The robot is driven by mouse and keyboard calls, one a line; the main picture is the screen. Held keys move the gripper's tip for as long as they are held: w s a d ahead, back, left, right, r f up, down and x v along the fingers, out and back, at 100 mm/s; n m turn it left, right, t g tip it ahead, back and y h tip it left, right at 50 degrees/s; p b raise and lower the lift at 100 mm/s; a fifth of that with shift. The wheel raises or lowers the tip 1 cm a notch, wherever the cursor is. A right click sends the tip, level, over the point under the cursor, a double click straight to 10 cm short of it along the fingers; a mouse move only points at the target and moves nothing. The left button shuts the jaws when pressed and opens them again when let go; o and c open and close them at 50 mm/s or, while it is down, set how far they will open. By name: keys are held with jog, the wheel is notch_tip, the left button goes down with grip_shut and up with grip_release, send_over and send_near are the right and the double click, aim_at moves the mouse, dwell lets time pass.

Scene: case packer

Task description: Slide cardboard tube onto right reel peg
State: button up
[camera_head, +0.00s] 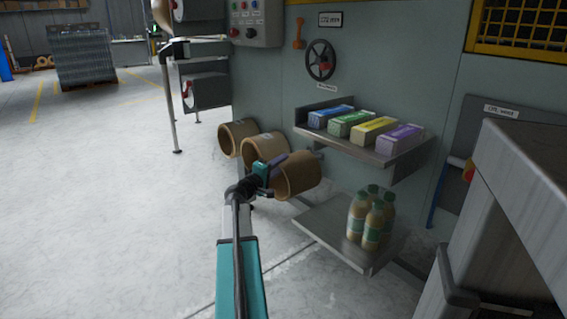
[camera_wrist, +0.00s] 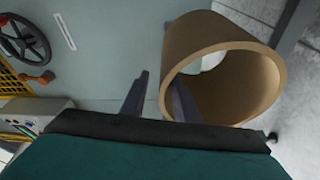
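A brown cardboard tube (camera_head: 300,176) is at the rightmost of a row of tubes by the machine wall. It also shows in the wrist view (camera_wrist: 228,32), with its open end towards me. My gripper (camera_head: 273,168) is at the left side of this tube. In the wrist view my gripper (camera_wrist: 158,98) has its fingers apart, one outside the tube wall and one at or inside its opening. A gap shows between the outer finger and the wall. A short grey part shows behind the tube in the head view; I cannot tell whether the tube is around a peg.
Two more tubes, a far one (camera_head: 235,134) and a middle one (camera_head: 259,146), are to the left. A shelf (camera_head: 393,158) with coloured boxes is at the upper right. A lower shelf (camera_head: 318,236) holds bottles (camera_head: 372,226).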

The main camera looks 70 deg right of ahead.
jog(key=p+v, duration=0.2)
jog(key=v, duration=1)
jog(key=shift+a, duration=0.15)
jog(key=shift+w, duration=0.1)
